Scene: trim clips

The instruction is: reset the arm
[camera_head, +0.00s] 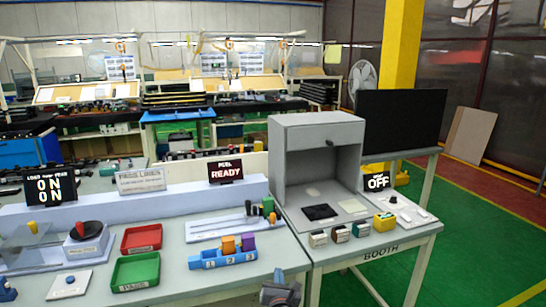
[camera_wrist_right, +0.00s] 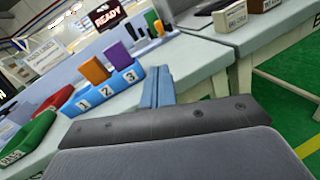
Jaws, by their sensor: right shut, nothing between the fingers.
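My right gripper (camera_head: 279,278) is at the front edge of the left table, low in the head view. In the right wrist view its two blue-grey fingers (camera_wrist_right: 158,86) are pressed together with nothing between them. It is apart from the blue numbered rack (camera_head: 210,261), which stands farther back and to the left. An orange block (camera_head: 228,245) and a purple block (camera_head: 248,241) stand in the rack, seemingly at 2 and 3. My left gripper cannot be made out.
A green tray (camera_head: 135,270) and a red tray (camera_head: 141,238) lie left of the rack. A red-knobbed station (camera_head: 87,240) stands farther left. On the right table are a grey booth (camera_head: 283,165) and several small labelled boxes (camera_head: 340,233).

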